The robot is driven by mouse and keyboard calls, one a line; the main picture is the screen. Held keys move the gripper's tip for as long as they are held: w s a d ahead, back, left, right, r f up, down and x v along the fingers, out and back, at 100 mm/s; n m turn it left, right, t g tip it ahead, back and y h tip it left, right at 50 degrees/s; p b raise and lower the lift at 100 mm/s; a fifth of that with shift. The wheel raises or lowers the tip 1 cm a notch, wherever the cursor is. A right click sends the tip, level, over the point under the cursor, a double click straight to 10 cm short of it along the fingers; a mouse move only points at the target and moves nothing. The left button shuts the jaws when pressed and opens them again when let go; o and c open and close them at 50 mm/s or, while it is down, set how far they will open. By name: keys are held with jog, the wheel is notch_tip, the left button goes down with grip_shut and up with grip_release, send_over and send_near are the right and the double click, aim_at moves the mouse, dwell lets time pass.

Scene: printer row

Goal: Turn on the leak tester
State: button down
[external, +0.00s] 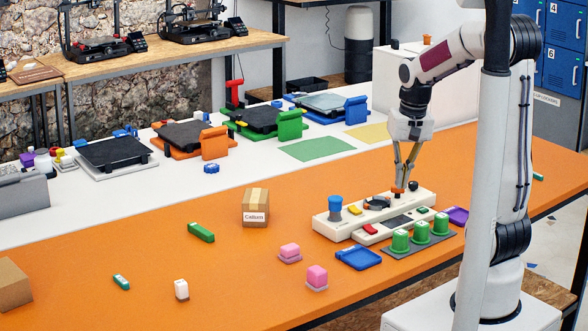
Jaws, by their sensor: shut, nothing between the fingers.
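The device that looks like the leak tester (345,223) is a long cream box lying on the orange table. On its top are a blue knob (335,208) at the left end, a yellow button (355,210), a black round part (377,203), a red switch (370,229), a dark panel (398,221) and a small green part (422,210). A black knob (413,186) is at its far right end. My gripper (399,186) points down, shut and empty, over the far right part of the box. A small orange part shows at its fingertips; I cannot tell whether they touch.
Green cylinders (421,232) stand on a grey plate close in front of the box. A blue tray (358,257) and a purple tray (457,215) lie nearby. A cardboard box (255,207) and several small blocks are to the left.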

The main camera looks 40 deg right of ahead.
jog(key=w+d+f+m, duration=0.45)
jog(key=w+m, duration=0.25)
jog(key=w, duration=0.3)
jog(key=m, duration=0.5)
send_over(369, 224)
jog(key=s, duration=0.3)
jog(key=shift+w+r, duration=0.25)
jog(key=shift+r, duration=0.2)
jog(key=shift+f, duration=0.1)
jog(key=f, duration=0.4)
jog(key=w+f, duration=0.1)
jog(key=f, duration=0.3)
jog(key=w+f, duration=0.1)
jog(key=f, duration=0.3)
jog(key=shift+f, duration=0.2)
jog(key=shift+w+f, duration=0.2)
jog(key=shift+f, duration=0.4)
